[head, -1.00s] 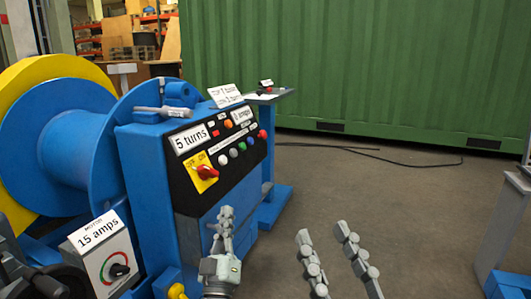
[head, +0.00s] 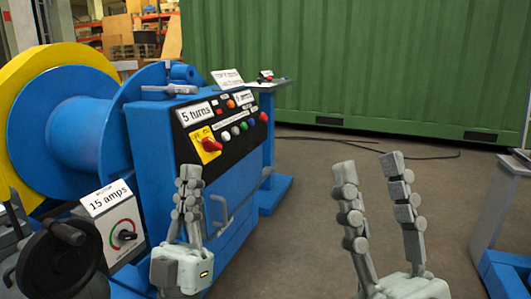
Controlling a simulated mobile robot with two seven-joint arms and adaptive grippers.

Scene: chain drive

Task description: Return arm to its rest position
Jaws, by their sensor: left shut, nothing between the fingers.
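My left gripper (head: 189,175) is in front of the blue machine cabinet (head: 160,160), pointing up, with its fingers close together and nothing between them. It hides part of the cabinet's front. My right gripper (head: 368,162) is at the lower right over the floor, pointing up. Its two fingers are spread well apart and nothing shows between them. On the cabinet's black panel are a red rotary switch (head: 211,145) on a yellow plate and several coloured buttons. I cannot tell whether the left gripper touches the cabinet.
A grey box (head: 112,228) labelled "15 amps" with a dial and a black handwheel (head: 60,270) stand at the lower left. A blue and yellow reel (head: 75,125) is behind. A blue stand (head: 491,258) is at the right. The floor (head: 300,200) between is clear; a green container (head: 350,60) is behind.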

